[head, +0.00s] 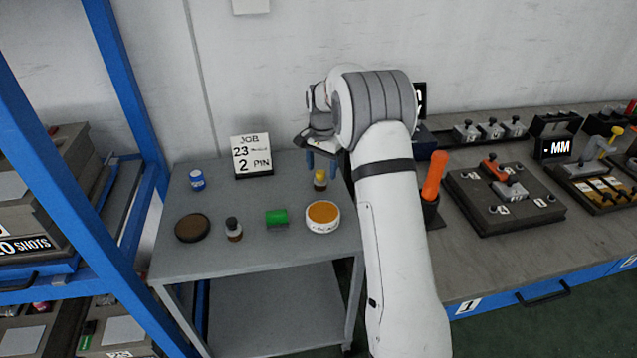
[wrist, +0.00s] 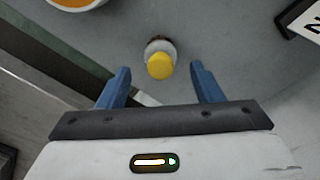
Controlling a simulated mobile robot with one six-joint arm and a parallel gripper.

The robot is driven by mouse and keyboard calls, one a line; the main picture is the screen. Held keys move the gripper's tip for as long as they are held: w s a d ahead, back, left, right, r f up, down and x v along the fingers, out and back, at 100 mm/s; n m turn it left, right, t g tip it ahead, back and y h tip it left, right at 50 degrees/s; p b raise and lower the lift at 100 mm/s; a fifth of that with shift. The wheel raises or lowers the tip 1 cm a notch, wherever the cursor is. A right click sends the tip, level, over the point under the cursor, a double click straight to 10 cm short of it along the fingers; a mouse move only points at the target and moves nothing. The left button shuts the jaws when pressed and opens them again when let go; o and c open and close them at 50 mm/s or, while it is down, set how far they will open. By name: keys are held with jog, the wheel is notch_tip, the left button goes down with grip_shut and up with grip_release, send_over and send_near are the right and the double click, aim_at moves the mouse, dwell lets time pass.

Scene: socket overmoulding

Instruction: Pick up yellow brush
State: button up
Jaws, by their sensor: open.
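The yellow brush (head: 320,180) stands upright on the grey side table (head: 265,255), near its right edge. In the wrist view the yellow brush (wrist: 160,64) is seen from above, a yellow round top over a pale ring. It lies just beyond the fingertips, about midway between them. My gripper (head: 322,162) is above and close to the brush in the head view. In the wrist view my gripper (wrist: 160,72) is open, its two blue fingers apart with nothing between them.
Near the brush stand an orange-topped round tin (head: 323,216), a green block (head: 277,217), a dark-capped bottle (head: 233,229), a brown disc (head: 192,228) and a blue jar (head: 197,180). A job sign (head: 252,155) stands behind. An orange-handled tool (head: 434,175) is on the right bench.

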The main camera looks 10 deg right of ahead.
aim_at(321, 172)
notch_tip(321, 172, down, 4)
jog(key=shift+s+a+f, duration=0.1)
jog(key=shift+a+f, duration=0.05)
jog(key=shift+c, duration=0.3)
jog(key=c, duration=1)
notch_tip(321, 172, up, 10)
jog(key=shift+r, duration=0.1)
